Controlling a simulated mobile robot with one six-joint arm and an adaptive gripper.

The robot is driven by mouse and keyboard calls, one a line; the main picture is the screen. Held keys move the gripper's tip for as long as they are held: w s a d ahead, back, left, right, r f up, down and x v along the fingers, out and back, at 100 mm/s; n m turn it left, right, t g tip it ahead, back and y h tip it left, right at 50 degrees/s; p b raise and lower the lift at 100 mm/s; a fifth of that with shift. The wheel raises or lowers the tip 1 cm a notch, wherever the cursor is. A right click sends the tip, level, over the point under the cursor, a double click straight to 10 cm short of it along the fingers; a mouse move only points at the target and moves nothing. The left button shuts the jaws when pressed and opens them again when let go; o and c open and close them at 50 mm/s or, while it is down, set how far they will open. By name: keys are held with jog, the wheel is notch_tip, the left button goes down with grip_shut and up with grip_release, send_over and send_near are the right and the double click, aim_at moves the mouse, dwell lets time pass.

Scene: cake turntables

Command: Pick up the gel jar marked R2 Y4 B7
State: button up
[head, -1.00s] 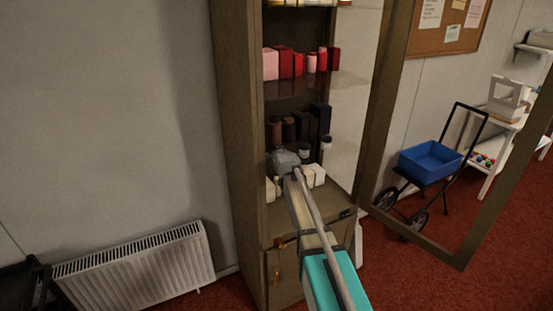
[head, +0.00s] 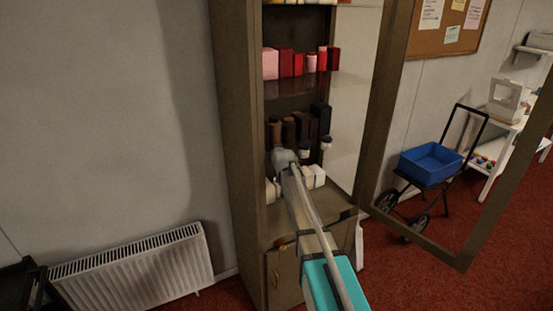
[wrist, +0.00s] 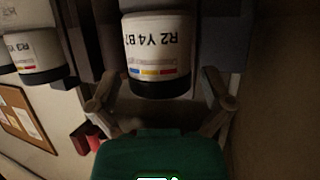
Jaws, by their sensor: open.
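The gel jar marked R2 Y4 B7 (wrist: 158,52) is in the middle of the wrist view, its label upside down there. It has a white body, a dark lid and small blue, yellow and red patches. My gripper (wrist: 157,92) is open and empty, one finger on each side of the lid's line. I cannot tell whether the fingers reach around the jar. In the head view my gripper (head: 286,158) is inside the cabinet at the lower shelf, beside a small white jar (head: 304,151) that is probably this one.
A similar jar marked R3 (wrist: 33,52) stands close beside it. The open cabinet door (head: 386,110) is at the right, the cabinet side (head: 236,140) at the left.

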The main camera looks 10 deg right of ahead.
jog(key=shift+c, duration=0.3)
jog(key=c, duration=1.1)
jog(key=shift+r, duration=0.2)
notch_tip(320, 180, up, 10)
jog(key=p, duration=1)
jog(key=shift+f, duration=0.2)
